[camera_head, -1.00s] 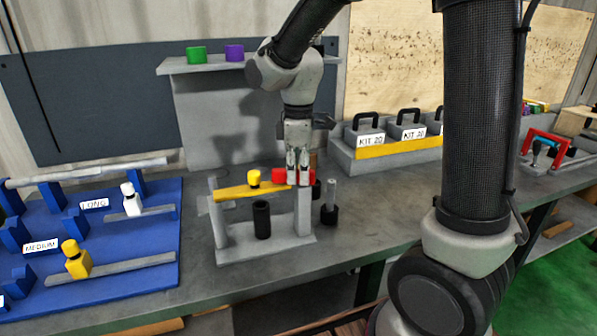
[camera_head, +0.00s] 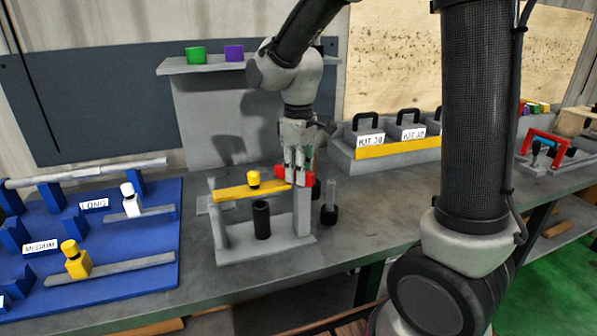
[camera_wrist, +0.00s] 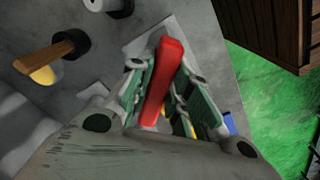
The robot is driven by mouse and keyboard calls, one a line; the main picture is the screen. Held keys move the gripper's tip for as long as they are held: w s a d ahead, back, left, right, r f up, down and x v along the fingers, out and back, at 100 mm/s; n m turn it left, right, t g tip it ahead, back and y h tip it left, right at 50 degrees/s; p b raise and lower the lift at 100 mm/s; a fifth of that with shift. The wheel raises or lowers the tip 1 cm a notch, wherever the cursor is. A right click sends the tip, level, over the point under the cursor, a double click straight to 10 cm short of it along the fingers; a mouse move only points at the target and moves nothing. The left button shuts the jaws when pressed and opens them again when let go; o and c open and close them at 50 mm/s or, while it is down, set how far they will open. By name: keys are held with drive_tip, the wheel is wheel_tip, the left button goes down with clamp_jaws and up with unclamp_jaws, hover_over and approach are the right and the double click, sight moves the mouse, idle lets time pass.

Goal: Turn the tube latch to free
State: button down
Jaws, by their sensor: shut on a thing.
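The red latch (camera_head: 281,172) sits at the right end of the yellow bar (camera_head: 232,192) on a grey stand (camera_head: 240,252). My gripper (camera_head: 298,182) points down over it, with its fingers across the latch and red showing on both sides. In the wrist view my gripper (camera_wrist: 168,100) is shut on the red latch (camera_wrist: 163,82), a long red bar lying between the two green-and-grey fingers. The latch's pivot is hidden by the fingers. A yellow knob (camera_head: 253,177) stands on the bar, and a black tube (camera_head: 261,220) stands upright below it.
A black-based grey pin (camera_head: 329,206) stands right of the stand. A blue rack (camera_head: 120,270) with rods and knobs is at left. A shelf (camera_head: 200,66) with cups is behind. Bench front right is clear.

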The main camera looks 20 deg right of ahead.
drive_tip(key=m, duration=0.7)
drive_tip(key=shift+w+d, duration=0.15)
drive_tip(key=shift+d, duration=0.15)
idle(0.4)
drive_tip(key=c, duration=1.3)
unclamp_jaws()
drive_tip(key=shift+r, duration=0.1)
wheel_tip(320, 180, up, 12)
drive_tip(key=shift+f, duration=0.1)
